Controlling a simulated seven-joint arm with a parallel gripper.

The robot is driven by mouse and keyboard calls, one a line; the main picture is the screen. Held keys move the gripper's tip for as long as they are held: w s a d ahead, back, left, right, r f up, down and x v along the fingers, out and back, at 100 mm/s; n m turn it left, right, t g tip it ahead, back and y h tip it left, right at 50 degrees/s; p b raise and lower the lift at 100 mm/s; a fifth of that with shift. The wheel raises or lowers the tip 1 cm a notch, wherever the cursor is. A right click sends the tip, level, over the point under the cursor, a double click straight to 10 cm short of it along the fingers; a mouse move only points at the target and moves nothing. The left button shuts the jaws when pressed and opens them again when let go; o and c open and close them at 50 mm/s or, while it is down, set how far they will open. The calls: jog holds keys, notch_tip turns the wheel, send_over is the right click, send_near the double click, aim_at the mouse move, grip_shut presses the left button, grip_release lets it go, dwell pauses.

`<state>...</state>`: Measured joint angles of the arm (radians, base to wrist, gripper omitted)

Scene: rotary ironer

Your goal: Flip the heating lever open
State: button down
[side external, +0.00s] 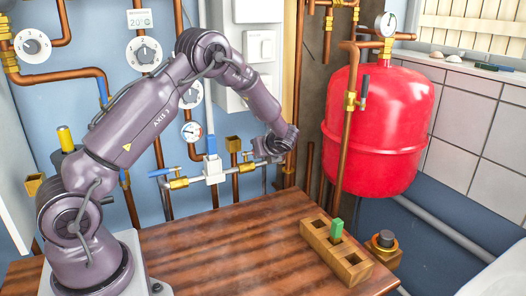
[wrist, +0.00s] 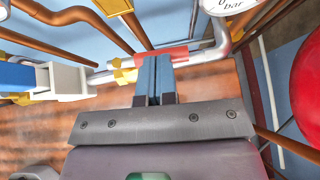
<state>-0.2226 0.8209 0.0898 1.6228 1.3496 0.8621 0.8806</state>
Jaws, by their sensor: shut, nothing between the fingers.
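A red lever (wrist: 175,54) lies across a silver pipe in the wrist view, right at the tips of my fingers. I take it for the heating lever, though no label shows. My gripper (wrist: 156,62) is shut, its two blue-grey fingers side by side with nothing between them. The fingertips overlap the lever's left part; whether they touch it, I cannot tell. In the side view my gripper (side external: 262,157) is at the pipework to the right of a white valve block (side external: 213,170). The red lever cannot be made out there. The white block also shows in the wrist view (wrist: 68,80).
A blue-handled valve (side external: 158,173) is left of the white block. A large red tank (side external: 378,125) stands right of my gripper. A wooden block with slots (side external: 318,232) holds a green piece on the brown table (side external: 225,240), which is otherwise mostly clear. Copper pipes surround the wrist.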

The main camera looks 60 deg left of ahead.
jog(key=shift+w+a, duration=0.1)
jog(key=shift+a, duration=0.1)
jog(key=shift+d, duration=0.1)
jog(key=shift+s+d+r, duration=0.1)
jog(key=shift+s+d, duration=0.45)
jog(key=w+v, duration=0.1)
jog(key=v, duration=1.3)
jog(key=s+d+r+n+t+h, duration=0.1)
jog(key=s+d+r+n+h, duration=0.2)
jog(key=s+n, duration=0.3)
jog(key=s+d+r+n+t+h, duration=0.2)
jog(key=s+d+r+n+h, duration=0.2)
jog(key=s, duration=0.6)
jog(key=s+d+r+n+t+h, duration=0.1)
jog(key=s+d+r+n+h, duration=0.2)
jog(key=s+d+n, duration=0.4)
jog(key=shift+s+d+r+n+t+h, duration=0.2)
jog(key=shift+s+n+t+h, duration=0.3)
jog(key=shift+n, duration=0.4)
